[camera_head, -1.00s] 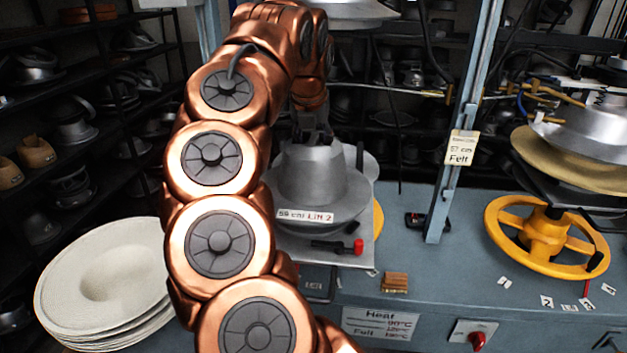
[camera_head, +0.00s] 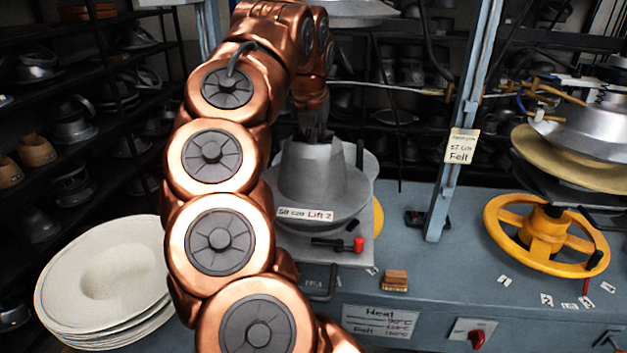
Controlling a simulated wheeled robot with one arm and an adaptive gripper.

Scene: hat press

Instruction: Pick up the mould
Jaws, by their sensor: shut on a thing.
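The mould (camera_head: 312,180) is a grey metal hat form with a tapered crown and a wide round brim. It sits in the middle of the view, over the press plate (camera_head: 345,252), upright. A label reading "58 cm Lift 2" shows at its front. My gripper (camera_head: 315,138) is at the top of the crown, pointing down, and shut on the mould. The fingertips are small and dark, and their exact contact is hard to see. My copper arm hides the left part of the mould and plate. I cannot tell whether the mould is clear of the plate.
A stack of pale felt hats (camera_head: 105,270) stands at the left. A yellow handwheel (camera_head: 545,235) and second press are at the right. A blue post (camera_head: 458,150) stands between the presses. A small wooden block (camera_head: 395,280) lies near the bench front. Dark shelves fill the back.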

